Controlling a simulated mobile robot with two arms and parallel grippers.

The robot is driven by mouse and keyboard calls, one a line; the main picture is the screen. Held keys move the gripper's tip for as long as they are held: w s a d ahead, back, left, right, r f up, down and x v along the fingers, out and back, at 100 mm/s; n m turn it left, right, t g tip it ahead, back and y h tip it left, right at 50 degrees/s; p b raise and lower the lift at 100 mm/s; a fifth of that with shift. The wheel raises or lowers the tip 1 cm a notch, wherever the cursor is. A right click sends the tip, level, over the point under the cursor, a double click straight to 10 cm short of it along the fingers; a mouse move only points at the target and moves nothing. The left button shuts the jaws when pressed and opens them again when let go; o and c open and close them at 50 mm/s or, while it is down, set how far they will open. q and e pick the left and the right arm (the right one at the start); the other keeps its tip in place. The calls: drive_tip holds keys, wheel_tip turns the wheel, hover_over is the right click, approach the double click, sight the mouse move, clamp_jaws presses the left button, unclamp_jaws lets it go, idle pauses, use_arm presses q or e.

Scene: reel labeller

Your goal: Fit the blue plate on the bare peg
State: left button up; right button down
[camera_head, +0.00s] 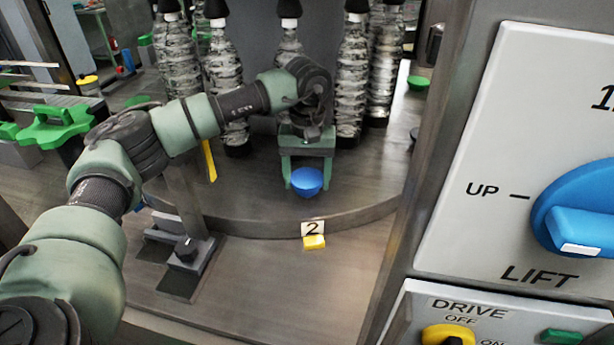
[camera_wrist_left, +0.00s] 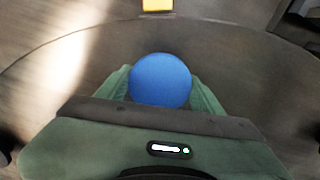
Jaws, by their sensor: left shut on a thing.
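The blue plate (camera_head: 307,181) looks like a small round blue piece with a rounded top. My left gripper (camera_head: 307,186) is shut on it, with one green finger on each side. The plate is over the front part of the round metal table (camera_head: 250,195); I cannot tell whether it touches anything below. In the left wrist view the blue plate (camera_wrist_left: 160,80) shows as a blue disc between the fingers (camera_wrist_left: 160,92). I cannot make out a bare peg; the plate and gripper hide what is under them. My right gripper is not in view.
Several clear bottles with black caps (camera_head: 352,75) stand on the round table behind the gripper. A "2" label (camera_head: 313,228) and yellow block (camera_head: 314,242) sit at its front edge. A control panel with a blue LIFT knob (camera_head: 580,212) fills the right. A green star knob (camera_head: 65,125) is at left.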

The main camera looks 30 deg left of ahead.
use_arm(q)
drive_tip(key=shift+f+b, duration=0.35)
drive_tip(key=shift+f, duration=0.25)
drive_tip(key=shift+s+d, duration=0.1)
drive_tip(key=shift+s, duration=0.05)
drive_tip(key=o, duration=1.5)
drive_tip(key=shift+f, duration=0.1)
